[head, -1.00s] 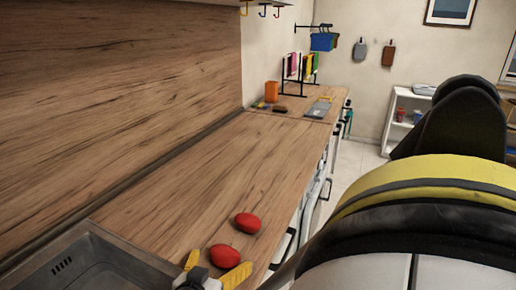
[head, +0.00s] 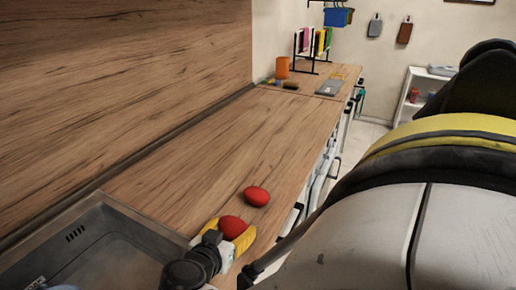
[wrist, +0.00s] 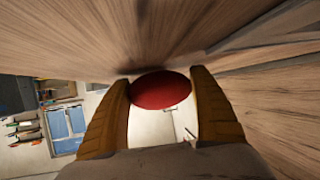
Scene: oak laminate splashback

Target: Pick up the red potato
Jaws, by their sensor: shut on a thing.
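Two smooth red potatoes are in the head view. The nearer red potato (head: 232,227) is between the yellow fingers of my gripper (head: 233,229), close to the sink. In the wrist view my gripper (wrist: 160,88) has a finger on each side of this red potato (wrist: 160,91), shut on it. The counter surface is close by it; I cannot tell whether the potato still touches the wood. The other red potato (head: 256,196) lies free on the counter, a little beyond my gripper.
A metal sink (head: 110,250) is at the left of my gripper. The wooden counter (head: 200,150) is clear beyond the potatoes. At its far end are an orange container (head: 282,67), a rack of coloured boards (head: 313,42) and a grey item (head: 328,88). The splashback (head: 110,80) rises at left.

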